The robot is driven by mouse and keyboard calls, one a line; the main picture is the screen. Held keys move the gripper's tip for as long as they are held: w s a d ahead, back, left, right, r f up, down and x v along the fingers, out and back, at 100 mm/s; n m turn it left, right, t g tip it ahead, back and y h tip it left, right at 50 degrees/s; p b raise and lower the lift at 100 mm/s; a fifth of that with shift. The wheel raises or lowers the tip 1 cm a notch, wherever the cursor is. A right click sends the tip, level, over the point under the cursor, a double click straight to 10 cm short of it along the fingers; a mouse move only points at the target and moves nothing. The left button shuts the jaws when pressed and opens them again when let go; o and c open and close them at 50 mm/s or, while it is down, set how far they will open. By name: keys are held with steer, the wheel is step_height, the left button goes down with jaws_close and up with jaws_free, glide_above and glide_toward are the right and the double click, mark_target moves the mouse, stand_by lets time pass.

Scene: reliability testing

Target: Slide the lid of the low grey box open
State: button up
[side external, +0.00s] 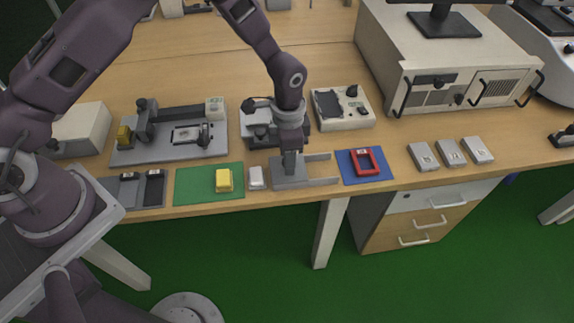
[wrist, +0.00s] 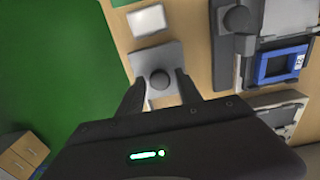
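The low grey box (side external: 285,180) sits near the front edge of the wooden table. Two thin grey rails (side external: 322,181) extend from its right side. Its flat grey lid (wrist: 150,58) carries a round dark knob (wrist: 160,79) in the wrist view. My gripper (side external: 290,178) points down over the lid in the side view and hides most of the knob. In the wrist view my gripper (wrist: 158,88) is open, with one finger on each side of the knob. A gap shows beside the knob, and I cannot tell whether either finger touches it.
A small white block (side external: 256,177) and a green mat (side external: 195,186) with a yellow block (side external: 224,180) lie left of the box. A blue mat (side external: 350,176) with a red frame (side external: 364,161) lies right. A grey fixture (side external: 256,122) stands close behind.

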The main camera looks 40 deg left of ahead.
steer(key=c, duration=0.6)
steer(key=shift+w+d, duration=2.75)
steer(key=shift+c, duration=0.2)
steer(key=o, duration=0.7)
steer(key=shift+r, duration=0.1)
